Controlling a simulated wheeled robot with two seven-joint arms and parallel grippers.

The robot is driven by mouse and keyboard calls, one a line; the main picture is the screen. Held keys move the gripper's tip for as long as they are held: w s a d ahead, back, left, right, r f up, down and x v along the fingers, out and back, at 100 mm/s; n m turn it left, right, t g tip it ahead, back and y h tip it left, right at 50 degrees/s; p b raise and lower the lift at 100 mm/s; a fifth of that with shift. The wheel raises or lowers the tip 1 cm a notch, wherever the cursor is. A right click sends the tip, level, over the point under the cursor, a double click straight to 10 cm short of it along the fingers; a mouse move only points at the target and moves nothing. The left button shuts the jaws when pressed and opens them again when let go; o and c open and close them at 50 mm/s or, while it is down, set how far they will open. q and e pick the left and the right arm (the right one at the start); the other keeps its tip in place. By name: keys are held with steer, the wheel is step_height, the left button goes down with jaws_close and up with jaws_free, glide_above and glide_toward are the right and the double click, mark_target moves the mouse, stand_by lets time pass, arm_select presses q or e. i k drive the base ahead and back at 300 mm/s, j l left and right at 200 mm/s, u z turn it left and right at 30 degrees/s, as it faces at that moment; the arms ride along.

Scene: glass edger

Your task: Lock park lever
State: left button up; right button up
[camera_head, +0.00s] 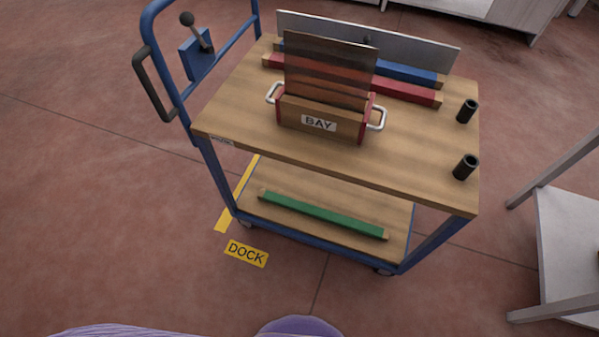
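The park lever (197,32) is a grey rod with a black ball knob, on a blue plate (198,57) fixed to the cart's blue tubular frame at the upper left. The rod leans up and to the left from the plate. The cart (250,122) has a wooden top and a lower wooden shelf. A black handle grip (154,86) is on the frame's left side. Neither of my grippers is in view.
A box marked BAY (318,123) with metal side handles holds a dark upright panel on the cart top. Red and blue bars lie behind it. A yellow DOCK label (246,253) is on the floor. A pale table (570,235) stands right. Floor left is clear.

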mark_target(186, 19)
steer(key=i+l+u, duration=0.15)
steer(key=l+u, duration=1.35)
steer(key=j, duration=0.1)
